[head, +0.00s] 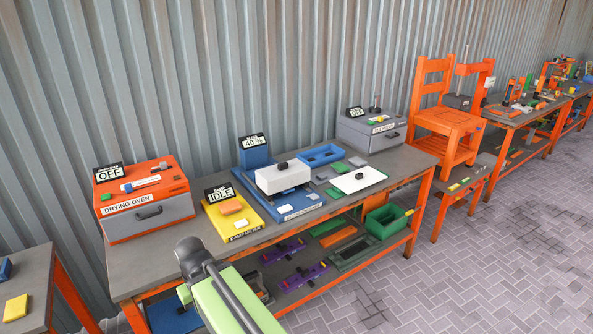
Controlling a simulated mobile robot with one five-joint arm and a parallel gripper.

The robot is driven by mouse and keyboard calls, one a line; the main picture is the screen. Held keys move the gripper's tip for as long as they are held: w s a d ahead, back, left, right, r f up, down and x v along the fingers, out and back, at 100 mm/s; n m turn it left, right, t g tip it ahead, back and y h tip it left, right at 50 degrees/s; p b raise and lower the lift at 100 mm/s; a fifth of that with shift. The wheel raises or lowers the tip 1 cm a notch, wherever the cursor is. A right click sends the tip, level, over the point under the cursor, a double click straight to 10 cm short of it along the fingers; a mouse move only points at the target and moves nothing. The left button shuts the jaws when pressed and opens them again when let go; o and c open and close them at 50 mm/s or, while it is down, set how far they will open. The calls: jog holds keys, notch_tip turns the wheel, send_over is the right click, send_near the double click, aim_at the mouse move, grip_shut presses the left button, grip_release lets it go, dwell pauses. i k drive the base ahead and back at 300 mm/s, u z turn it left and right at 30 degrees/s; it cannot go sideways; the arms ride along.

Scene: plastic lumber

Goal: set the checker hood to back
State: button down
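The checker (310,203) is a blue machine on the workbench, with a small blue tower and a "40 %" display at its back. Its label on the front edge is too small to read surely. Its hood (284,180) is a white box with a black knob (282,166) on top, sitting over the middle of the blue base, in front of the tower. What is under the hood is hidden. My green and dark grey arm reaches in from the bottom; its dark end (193,258) is in front of the bench, apart from the hood. My gripper's fingers cannot be made out.
Left of the checker are a yellow device (232,217) reading "IDLE" and an orange drying oven (146,198) reading "OFF". To its right are a white board (357,180), a blue tray (321,155) and a grey box machine (370,132). A lower shelf holds several parts.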

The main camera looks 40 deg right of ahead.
aim_at(271, 180)
jog(key=z, duration=0.1)
jog(key=i, duration=1)
jog(key=u, duration=0.1)
